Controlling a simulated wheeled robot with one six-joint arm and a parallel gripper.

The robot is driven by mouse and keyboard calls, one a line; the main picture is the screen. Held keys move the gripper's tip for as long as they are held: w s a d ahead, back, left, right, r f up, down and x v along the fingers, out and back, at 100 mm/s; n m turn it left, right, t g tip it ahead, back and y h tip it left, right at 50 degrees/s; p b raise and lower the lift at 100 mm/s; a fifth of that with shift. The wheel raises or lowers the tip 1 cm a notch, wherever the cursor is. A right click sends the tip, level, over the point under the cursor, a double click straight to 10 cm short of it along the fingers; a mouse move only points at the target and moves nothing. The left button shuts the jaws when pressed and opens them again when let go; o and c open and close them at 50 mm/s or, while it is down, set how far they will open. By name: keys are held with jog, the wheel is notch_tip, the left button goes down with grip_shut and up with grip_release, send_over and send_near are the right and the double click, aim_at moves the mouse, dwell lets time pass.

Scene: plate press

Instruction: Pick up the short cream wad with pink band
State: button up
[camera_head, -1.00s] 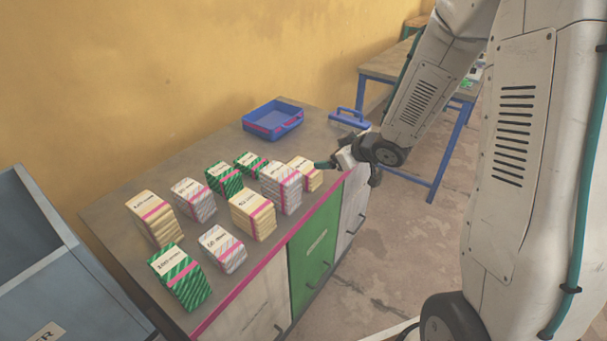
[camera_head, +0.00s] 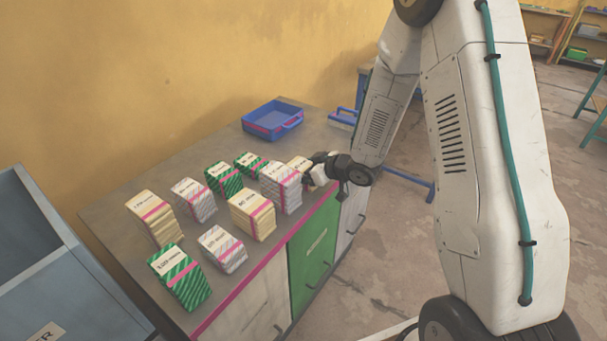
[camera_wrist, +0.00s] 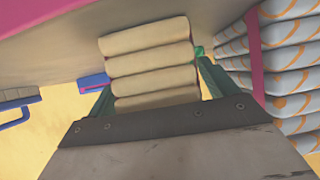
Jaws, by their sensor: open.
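The short cream wad (camera_head: 299,162) stands at the far right of the group of wads, near the counter's front edge. My gripper (camera_head: 316,172) is at its right side and hides part of it. In the wrist view the layered cream wad (camera_wrist: 150,62) lies between the two green fingers of my open gripper (camera_wrist: 155,82), one on each side. I cannot tell whether the fingers touch it.
A taller white-grey striped wad (camera_head: 283,188) stands close beside it, also in the wrist view (camera_wrist: 290,60). Other cream, green and striped wads (camera_head: 252,213) stand further left. A blue tray (camera_head: 290,123) sits at the counter's back (camera_head: 330,132).

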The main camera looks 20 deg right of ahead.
jog(key=c, duration=1.1)
jog(key=shift+c, duration=0.2)
